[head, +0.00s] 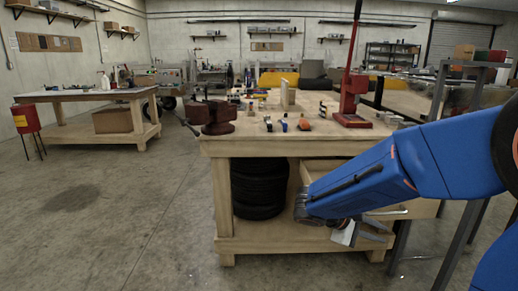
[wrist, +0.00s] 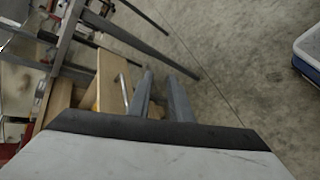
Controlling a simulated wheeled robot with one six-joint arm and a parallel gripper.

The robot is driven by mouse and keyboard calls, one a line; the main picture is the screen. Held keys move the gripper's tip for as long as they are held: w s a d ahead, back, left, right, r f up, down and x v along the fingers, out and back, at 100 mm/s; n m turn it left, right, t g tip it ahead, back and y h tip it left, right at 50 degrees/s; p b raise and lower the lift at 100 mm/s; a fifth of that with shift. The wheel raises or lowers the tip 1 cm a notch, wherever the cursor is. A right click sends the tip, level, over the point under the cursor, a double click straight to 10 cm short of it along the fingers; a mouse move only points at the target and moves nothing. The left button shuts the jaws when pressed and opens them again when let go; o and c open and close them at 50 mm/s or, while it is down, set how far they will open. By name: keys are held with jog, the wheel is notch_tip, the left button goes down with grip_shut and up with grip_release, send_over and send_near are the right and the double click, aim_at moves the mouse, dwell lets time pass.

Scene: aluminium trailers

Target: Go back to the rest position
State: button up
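My gripper (head: 386,233) is low in front of the workbench (head: 300,148), beside a wooden drawer (head: 422,209) that stands pulled out under the bench top. In the wrist view the two grey fingers of my gripper (wrist: 160,76) are apart with nothing between them. The drawer (wrist: 108,76) and its metal handle (wrist: 124,88) show just left of the fingers there, with no clear contact. My blue arm crosses the right of the head view and hides part of the bench and drawer.
Black tires (head: 258,188) stack under the bench. A vise (head: 212,117), a red press (head: 352,100) and small tools lie on top. A grey metal rack (head: 440,95) stands at right. A blue-edged container (wrist: 308,52) sits at the wrist view's right.

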jog(key=s+a+m+t+y, duration=0.1)
jog(key=s+a+m+y, duration=0.1)
jog(key=s+y, duration=0.2)
jog(key=s+a+r+m+t+y, duration=0.1)
jog(key=s+a+m+y, duration=0.1)
jog(key=s, duration=0.8)
jog(key=s+a+m+y, duration=0.2)
jog(key=s+m+y, duration=0.1)
jog(key=s+y, duration=0.3)
jog(key=shift+s+a+r+t, duration=0.15)
jog(key=shift+s+a+t, duration=0.25)
jog(key=shift+s, duration=0.5)
